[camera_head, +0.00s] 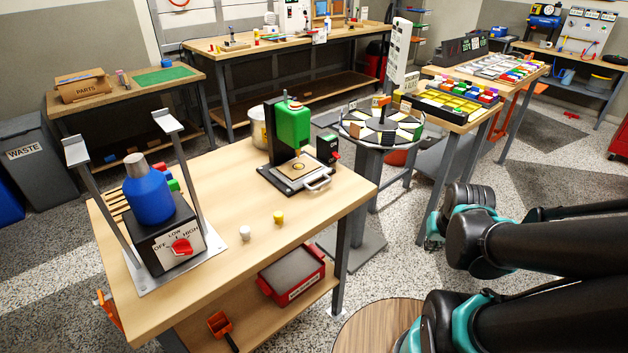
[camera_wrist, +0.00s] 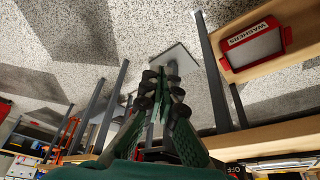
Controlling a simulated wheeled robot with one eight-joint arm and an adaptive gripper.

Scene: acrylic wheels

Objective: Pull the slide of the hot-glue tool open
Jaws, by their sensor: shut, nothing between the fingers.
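The hot-glue tool (camera_head: 290,125) stands on the near wooden table, with a green head on a black upright. Its slide (camera_head: 298,170) is a flat wooden-coloured plate on the base below the head, with a grey loop handle (camera_head: 319,184) at the front right. The slide looks pushed in under the head. My gripper (camera_wrist: 162,88) is shut and empty in the wrist view, its fingertips together over the floor. In the head view my arm is at the right, apart from the tool.
A small black box (camera_head: 327,150) with a red knob stands right beside the tool. A yellow peg (camera_head: 279,217) and a white peg (camera_head: 245,232) stand in front. A heater (camera_head: 169,242) with a blue bottle is at left. A round turntable (camera_head: 381,128) stands behind right.

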